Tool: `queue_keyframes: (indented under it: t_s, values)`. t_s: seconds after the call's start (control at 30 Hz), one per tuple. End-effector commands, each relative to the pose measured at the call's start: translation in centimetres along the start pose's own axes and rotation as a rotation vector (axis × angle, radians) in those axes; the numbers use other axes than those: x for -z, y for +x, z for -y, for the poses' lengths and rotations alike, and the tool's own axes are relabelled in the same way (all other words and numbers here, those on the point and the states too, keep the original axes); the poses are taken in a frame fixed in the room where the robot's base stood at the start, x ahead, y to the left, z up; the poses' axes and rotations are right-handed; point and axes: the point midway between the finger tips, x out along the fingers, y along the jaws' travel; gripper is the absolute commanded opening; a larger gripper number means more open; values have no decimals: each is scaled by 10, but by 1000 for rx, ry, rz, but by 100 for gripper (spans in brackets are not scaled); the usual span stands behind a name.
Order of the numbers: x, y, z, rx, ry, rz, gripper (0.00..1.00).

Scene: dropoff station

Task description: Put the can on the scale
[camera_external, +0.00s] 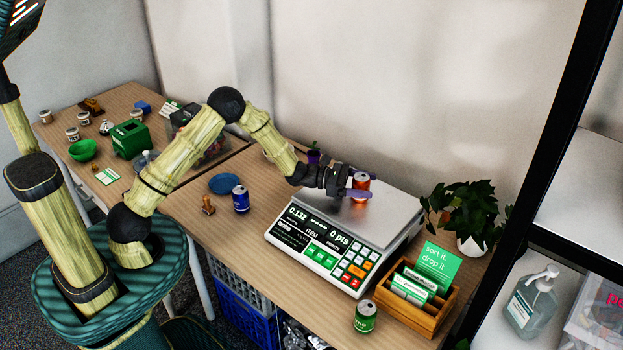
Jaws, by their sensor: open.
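An orange-red can (361,182) stands upright on the metal plate of the scale (384,213). My gripper (358,190) is at the can, with its purple fingers open around or beside it; I cannot tell whether they touch it. The scale display reads 0.132 and 0 pts. A blue can (240,198) stands on the table left of the scale. A green can (365,317) stands at the table's front edge, below the scale.
A wooden box with cards (416,300) and a potted plant (470,215) stand right of the scale. A blue plate (224,184) and a wooden stamp (208,205) lie left. A black shelf frame (545,130) rises at the right.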

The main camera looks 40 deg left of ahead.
Motion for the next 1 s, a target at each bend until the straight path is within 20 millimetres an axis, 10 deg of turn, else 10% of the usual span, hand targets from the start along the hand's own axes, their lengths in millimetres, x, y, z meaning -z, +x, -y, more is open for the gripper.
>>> queue_keyframes:
  t_s: [0.53, 1.0]
  values:
    - [1, -101, -1, -4, 0, -1, 68]
    - [0, -113, 0, -1, 0, 0, 68]
